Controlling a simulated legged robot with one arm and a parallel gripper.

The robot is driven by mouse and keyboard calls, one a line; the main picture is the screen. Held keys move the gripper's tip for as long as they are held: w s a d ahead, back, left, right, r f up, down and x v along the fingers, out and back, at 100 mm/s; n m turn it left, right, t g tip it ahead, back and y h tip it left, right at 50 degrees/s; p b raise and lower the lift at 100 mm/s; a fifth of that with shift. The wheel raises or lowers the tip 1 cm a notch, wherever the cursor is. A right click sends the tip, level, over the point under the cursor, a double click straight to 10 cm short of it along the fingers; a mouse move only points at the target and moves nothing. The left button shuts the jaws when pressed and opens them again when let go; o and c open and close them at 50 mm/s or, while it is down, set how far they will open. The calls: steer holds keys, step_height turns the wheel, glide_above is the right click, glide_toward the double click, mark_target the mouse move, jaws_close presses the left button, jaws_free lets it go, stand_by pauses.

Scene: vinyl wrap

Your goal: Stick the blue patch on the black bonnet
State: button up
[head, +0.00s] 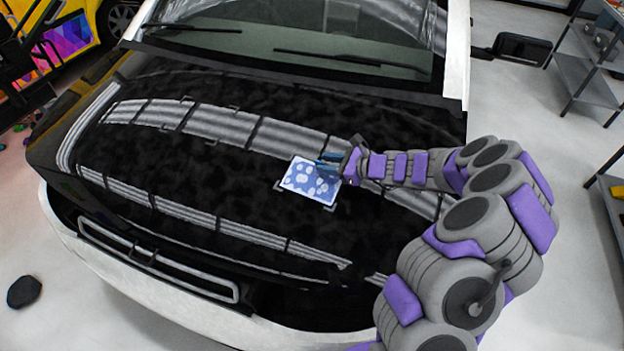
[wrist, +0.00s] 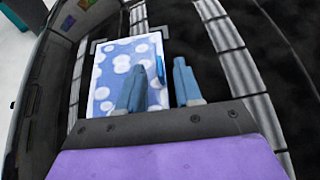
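The blue patch (head: 305,182), with white spots and a pale border, lies over the black bonnet (head: 190,185), right of its middle. It also shows in the wrist view (wrist: 110,75). I cannot tell whether it is pressed fully flat. Grey corner marks on the bonnet show around it. My gripper (head: 328,165) is at the patch's upper right edge. In the wrist view my gripper (wrist: 160,80) has its two blue fingers apart, the left one over the patch and the right one just beyond its right edge. A small blue tab (wrist: 160,68) shows between them at that edge.
The windscreen (head: 300,45) with its wipers is behind the bonnet. A grey shelf (head: 585,65) stands at the right. A yellow vehicle (head: 65,40) is at the far left. A dark lump (head: 24,291) lies on the floor at the lower left. Most of the bonnet is clear.

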steer(key=p+v, duration=0.4)
steer(key=v, duration=1.2)
steer(key=s+a+r+n+g+h, duration=0.1)
steer(key=s+a+r+n+g, duration=0.35)
steer(key=s+a+n, duration=0.3)
steer(key=s+a+r+n+g+h, duration=0.1)
steer(key=s+a+r+n+g, duration=0.2)
steer(key=s+a+r+n, duration=0.45)
steer(key=s+d+n+h, duration=0.3)
steer(key=s+d+h, duration=0.1)
steer(key=s, duration=0.7)
steer(key=s+d+f+n+g+h, duration=0.1)
steer(key=s+d+n+h, duration=0.2)
steer(key=s, duration=0.8)
steer(key=d+h, duration=0.2)
steer(key=shift+s+d+f+n+h, duration=0.2)
steer(key=shift+s+d+n+h, duration=0.1)
steer(key=shift+s+n, duration=0.1)
